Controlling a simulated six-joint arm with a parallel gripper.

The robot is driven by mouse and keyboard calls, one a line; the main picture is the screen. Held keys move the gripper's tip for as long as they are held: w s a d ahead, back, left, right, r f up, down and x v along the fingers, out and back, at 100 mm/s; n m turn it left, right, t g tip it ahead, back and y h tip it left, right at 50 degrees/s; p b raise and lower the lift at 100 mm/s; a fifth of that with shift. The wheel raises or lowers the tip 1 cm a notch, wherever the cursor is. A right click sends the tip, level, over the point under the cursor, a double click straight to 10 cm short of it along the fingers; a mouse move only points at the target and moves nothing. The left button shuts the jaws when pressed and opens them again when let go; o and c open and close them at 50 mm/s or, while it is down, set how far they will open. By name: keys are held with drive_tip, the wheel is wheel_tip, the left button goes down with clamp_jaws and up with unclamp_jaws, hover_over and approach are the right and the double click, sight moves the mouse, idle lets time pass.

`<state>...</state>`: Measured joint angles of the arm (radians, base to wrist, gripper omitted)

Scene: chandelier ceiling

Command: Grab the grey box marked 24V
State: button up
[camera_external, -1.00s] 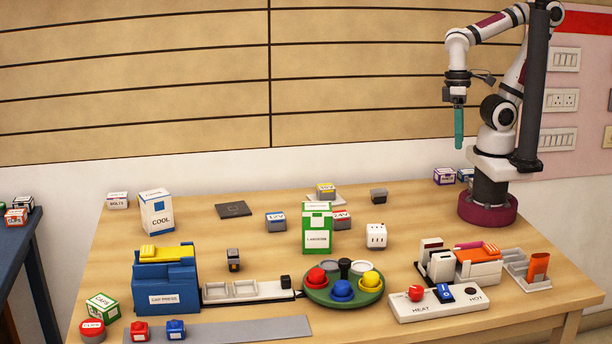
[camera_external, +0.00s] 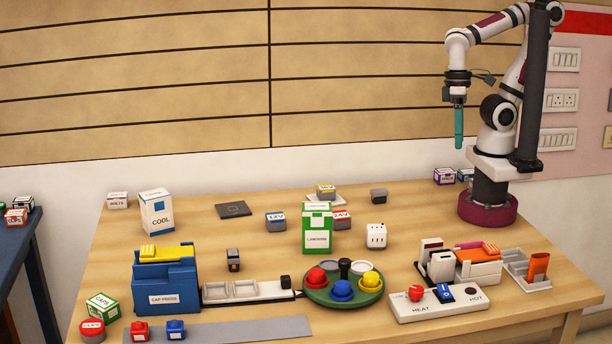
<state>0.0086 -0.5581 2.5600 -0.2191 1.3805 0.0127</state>
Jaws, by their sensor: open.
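The grey box marked 24V (camera_external: 343,222) sits on the table with a red and white label on its top. It stands just behind and to the right of a tall white and green carton (camera_external: 317,240), which hides its left part. My gripper (camera_external: 459,143) has teal fingers pointing down. It hangs high above the table, well to the right of the box and far from it, near my base. It is open, and nothing shows between the fingers.
A grey box marked 12V (camera_external: 276,222) stands left of the carton. A yellow-topped box (camera_external: 326,192) is behind on a pale plate. A white socket cube (camera_external: 376,236) stands right of the 24V box. A green round tray (camera_external: 345,294) with coloured buttons is in front.

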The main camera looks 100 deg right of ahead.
drive_tip(key=m+h, duration=0.6)
drive_tip(key=m, duration=0.5)
hover_over(340, 214)
drive_tip(key=a, duration=0.6)
wheel_tip(340, 214, down, 7)
drive_tip(key=shift+m+t, duration=0.3)
drive_tip(key=x, duration=1.5)
drive_tip(key=shift+s+d+f, duration=0.2)
drive_tip(key=shift+s+d, duration=0.05)
drive_tip(key=shift+d, duration=0.05)
clamp_jaws()
drive_tip(key=shift+r, duration=0.1)
